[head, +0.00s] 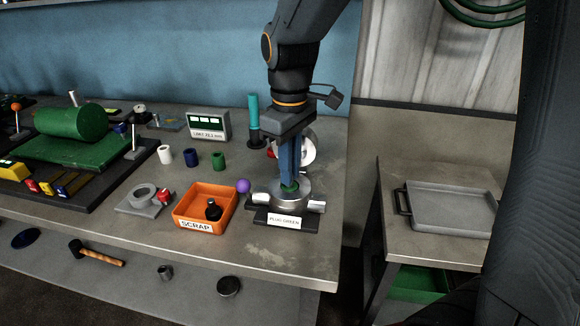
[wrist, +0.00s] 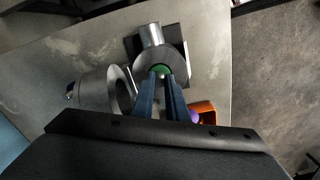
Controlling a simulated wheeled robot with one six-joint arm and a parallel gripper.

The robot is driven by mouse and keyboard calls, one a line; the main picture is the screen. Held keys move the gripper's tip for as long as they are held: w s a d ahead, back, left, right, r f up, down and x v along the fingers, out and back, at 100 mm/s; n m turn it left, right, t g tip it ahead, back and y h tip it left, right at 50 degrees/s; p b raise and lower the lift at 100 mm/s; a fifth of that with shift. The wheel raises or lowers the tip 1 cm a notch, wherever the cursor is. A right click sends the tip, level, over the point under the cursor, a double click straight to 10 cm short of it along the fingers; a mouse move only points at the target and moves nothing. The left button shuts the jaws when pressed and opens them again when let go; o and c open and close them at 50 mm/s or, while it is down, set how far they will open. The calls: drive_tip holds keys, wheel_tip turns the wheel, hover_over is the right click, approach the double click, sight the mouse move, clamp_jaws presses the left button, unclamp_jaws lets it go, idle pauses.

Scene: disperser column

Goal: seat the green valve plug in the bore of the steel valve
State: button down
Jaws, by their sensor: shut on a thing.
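The steel valve (head: 304,188) stands on a dark base at the front right of the bench, with a label reading PLUG GREEN. My gripper (head: 290,184) points straight down over it, its blue fingers shut on the green valve plug (head: 289,188). The plug is at the mouth of the valve's round bore. In the wrist view the green plug (wrist: 161,70) shows between the fingertips, inside the ring of the steel valve (wrist: 178,58). The fingers hide part of the plug, and I cannot tell how deep it sits.
An orange scrap bin (head: 182,220) holding a dark object stands left of the valve, with a purple ball (head: 243,186) beside it. A teal-handled tool (head: 253,112) and a pale round part (head: 309,150) stand behind. The bench's front right corner is clear.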

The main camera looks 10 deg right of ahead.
drive_tip(key=shift+f, duration=0.15)
drive_tip(key=c, duration=1.7)
unclamp_jaws()
drive_tip(key=shift+c, duration=0.2)
wheel_tip(320, 180, up, 12)
drive_tip(key=b, duration=0.2)
drive_tip(key=shift+r, duration=0.2)
